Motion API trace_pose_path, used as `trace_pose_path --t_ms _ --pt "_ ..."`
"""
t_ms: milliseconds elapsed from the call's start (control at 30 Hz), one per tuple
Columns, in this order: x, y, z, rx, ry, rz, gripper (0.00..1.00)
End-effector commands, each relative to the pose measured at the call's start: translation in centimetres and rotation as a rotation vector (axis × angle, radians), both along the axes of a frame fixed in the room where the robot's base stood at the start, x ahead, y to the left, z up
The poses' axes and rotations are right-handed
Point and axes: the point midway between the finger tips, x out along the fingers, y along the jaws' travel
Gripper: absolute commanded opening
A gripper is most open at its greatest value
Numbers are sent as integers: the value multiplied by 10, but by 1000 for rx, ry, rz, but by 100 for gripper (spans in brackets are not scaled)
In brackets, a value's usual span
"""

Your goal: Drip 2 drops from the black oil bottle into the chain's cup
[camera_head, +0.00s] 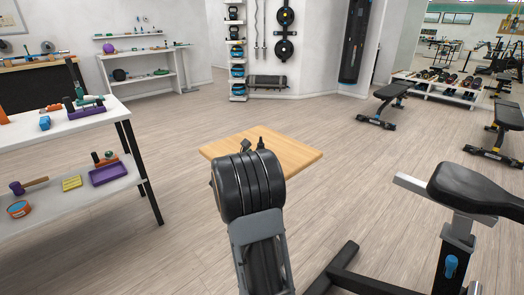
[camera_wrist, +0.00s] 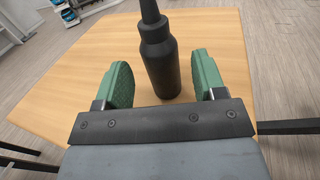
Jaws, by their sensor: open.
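The black oil bottle (camera_wrist: 163,62) stands on a small wooden table, with its narrow nozzle at the top edge of the wrist view. My gripper (camera_wrist: 162,80) is open, with one green finger on each side of the bottle. A gap shows between the bottle and each finger. In the head view my black arm hides most of the gripper and bottle; small dark tips show above the arm, and I cannot clearly tell which parts they are. I cannot make out the chain or its cup in either view.
The wooden table top (camera_head: 298,153) is otherwise bare where it shows. A white shelf rack (camera_head: 75,122) with tools stands at left. An exercise machine with a black seat (camera_head: 478,187) stands close at right. Open floor (camera_head: 180,190) lies between the rack and the table.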

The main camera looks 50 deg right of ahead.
Motion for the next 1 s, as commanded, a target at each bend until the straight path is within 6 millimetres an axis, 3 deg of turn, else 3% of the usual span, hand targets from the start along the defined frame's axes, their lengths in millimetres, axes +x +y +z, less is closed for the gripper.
trace_pose_path --t_ms 100,300,700,867,1000 --pt "-5 26 2 0 0 4 64" --pt "-12 60 2 0 -1 3 64" --pt "-23 87 1 22 -23 -15 64" --pt "-52 104 -1 200 -193 -129 64" --pt "-93 144 -15 496 -469 -316 64"
